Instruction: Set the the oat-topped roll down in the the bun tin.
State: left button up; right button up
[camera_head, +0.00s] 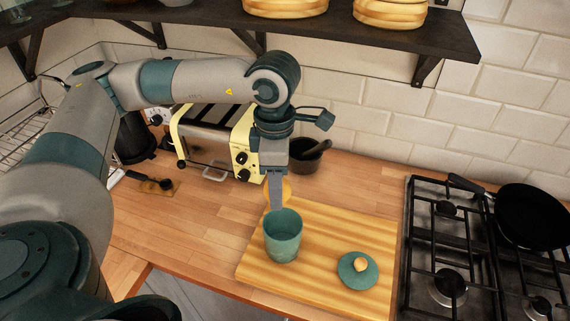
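My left gripper (277,196) points straight down just behind the teal tin, with its fingertips near the height of the rim. A golden-brown roll (287,190) shows at the fingers, partly covered by the near finger; the gripper appears shut on it, though the far finger is hidden. The open teal tin (283,246), which looks like the bun tin, stands upright on the wooden board (325,232). A round teal lid (357,271) with a tan knob lies on the board to its right. My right gripper is not in view.
A gas hob (449,246) with a black pan (533,222) is at the right. A cream toaster (212,142) and a dark mortar (304,152) stand behind. A dark shelf (345,35) hangs above. The board's right rear part is clear.

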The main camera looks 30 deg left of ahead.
pick_arm(q)
jog(key=shift+w+a+r+n, duration=0.2)
jog(key=shift+w+r+n, duration=0.15)
jog(key=shift+n, duration=0.55)
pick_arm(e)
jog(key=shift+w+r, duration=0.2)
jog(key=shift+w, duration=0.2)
pick_arm(q)
jog(key=shift+s, duration=0.1)
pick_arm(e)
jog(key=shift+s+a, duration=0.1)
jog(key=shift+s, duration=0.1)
pick_arm(q)
jog(key=shift+f, duration=0.45)
jog(key=shift+f+b, duration=0.45)
jog(key=shift+f, duration=2.05)
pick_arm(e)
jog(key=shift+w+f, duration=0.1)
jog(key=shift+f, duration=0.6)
